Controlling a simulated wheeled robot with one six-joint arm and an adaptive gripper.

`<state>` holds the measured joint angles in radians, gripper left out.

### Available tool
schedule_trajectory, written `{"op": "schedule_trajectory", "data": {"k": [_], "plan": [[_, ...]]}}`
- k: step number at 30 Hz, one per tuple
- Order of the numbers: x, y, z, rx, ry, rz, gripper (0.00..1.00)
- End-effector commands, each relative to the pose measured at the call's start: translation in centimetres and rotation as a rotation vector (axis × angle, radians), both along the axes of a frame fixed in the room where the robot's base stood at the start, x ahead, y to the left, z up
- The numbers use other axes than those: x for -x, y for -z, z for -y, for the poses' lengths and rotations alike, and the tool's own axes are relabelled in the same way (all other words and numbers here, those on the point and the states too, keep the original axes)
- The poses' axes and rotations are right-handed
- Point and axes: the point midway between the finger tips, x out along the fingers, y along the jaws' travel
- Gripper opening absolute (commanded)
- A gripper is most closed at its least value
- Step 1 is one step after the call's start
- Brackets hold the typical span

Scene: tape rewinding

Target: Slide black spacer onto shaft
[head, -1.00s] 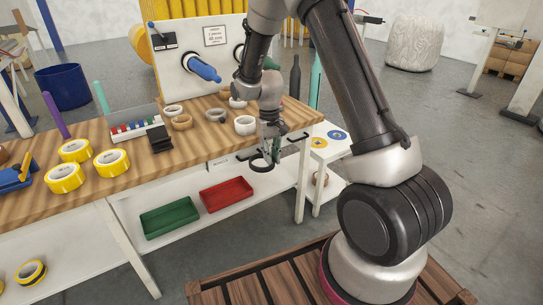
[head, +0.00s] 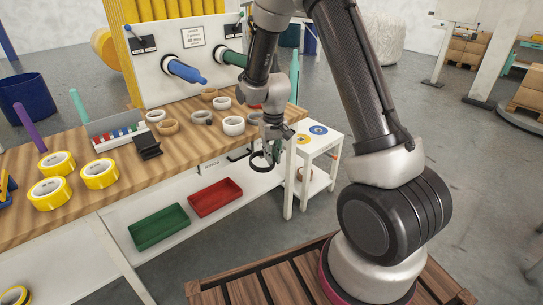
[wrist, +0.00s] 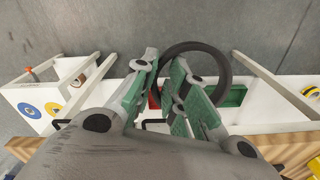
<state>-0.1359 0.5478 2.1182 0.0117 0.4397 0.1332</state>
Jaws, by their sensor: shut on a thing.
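The black spacer is a thin dark ring (head: 258,167) hanging in my gripper (head: 271,148), in front of the workbench edge. In the wrist view my gripper (wrist: 164,80) has its green-padded fingers shut on one side of the spacer (wrist: 226,68). The rest of the ring sticks out, and its hole is partly covered by a finger.
The wooden bench (head: 100,206) carries yellow tape rolls (head: 100,173), several white and brown rings, a black holder (head: 147,147) and upright coloured pegs. A red bin (head: 215,197) and green bin (head: 158,227) sit on the shelf below. A white side table (head: 316,141) stands right.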

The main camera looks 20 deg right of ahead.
Motion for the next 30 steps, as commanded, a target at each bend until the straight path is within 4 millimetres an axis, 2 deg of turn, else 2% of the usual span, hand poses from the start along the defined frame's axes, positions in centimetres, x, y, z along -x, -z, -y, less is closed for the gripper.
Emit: {"op": "schedule_trajectory", "data": {"k": [12,30], "plan": [[1.5,0.3,1.2,-0.01,0.012,0.194,0.0],[1.4,0.9,1.4,-0.027,0.009,0.284,0.0]]}}
